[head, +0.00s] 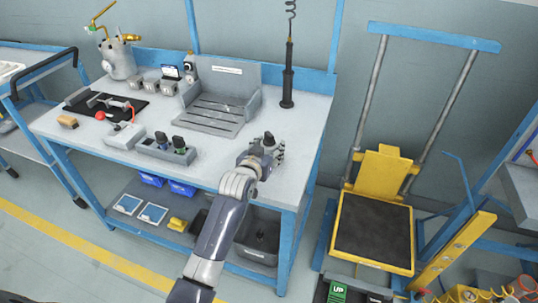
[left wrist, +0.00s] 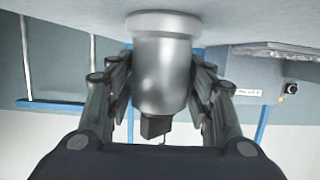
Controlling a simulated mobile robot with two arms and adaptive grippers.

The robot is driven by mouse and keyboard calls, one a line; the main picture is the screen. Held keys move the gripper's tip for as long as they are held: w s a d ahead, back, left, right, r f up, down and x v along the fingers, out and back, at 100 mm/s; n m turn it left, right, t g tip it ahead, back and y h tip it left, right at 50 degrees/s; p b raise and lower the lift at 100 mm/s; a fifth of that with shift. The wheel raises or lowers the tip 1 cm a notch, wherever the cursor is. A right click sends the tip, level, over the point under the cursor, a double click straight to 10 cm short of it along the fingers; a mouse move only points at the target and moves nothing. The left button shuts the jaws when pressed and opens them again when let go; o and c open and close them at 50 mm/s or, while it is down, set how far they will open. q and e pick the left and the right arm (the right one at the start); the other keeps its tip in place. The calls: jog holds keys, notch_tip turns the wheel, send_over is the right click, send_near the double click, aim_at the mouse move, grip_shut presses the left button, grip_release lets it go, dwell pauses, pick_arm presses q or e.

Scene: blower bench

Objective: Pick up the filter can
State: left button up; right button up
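The filter can (left wrist: 162,75) is a grey metallic cylinder with a pale wide rim and a black knob. In the left wrist view it appears upside down, with its pale rim against the bench top. In the head view its dark top (head: 268,139) shows at my left gripper (head: 266,154), near the front right of the bench; the hand hides most of its body. In the left wrist view the fingers of my left gripper (left wrist: 162,70) stand on both sides of the can, very close to it. Whether they press on it is unclear. My right gripper is not in view.
The blue-framed bench (head: 300,130) carries a grey slotted fixture (head: 215,115), a socket block (head: 163,148), a black mat (head: 85,103) and a dark upright tool (head: 287,88) on a coiled cord. A yellow cart (head: 375,230) stands at right. Bench surface around the gripper is clear.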

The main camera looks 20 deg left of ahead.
pick_arm(q)
jog(key=c, duration=0.6)
jog(key=shift+r, duration=0.2)
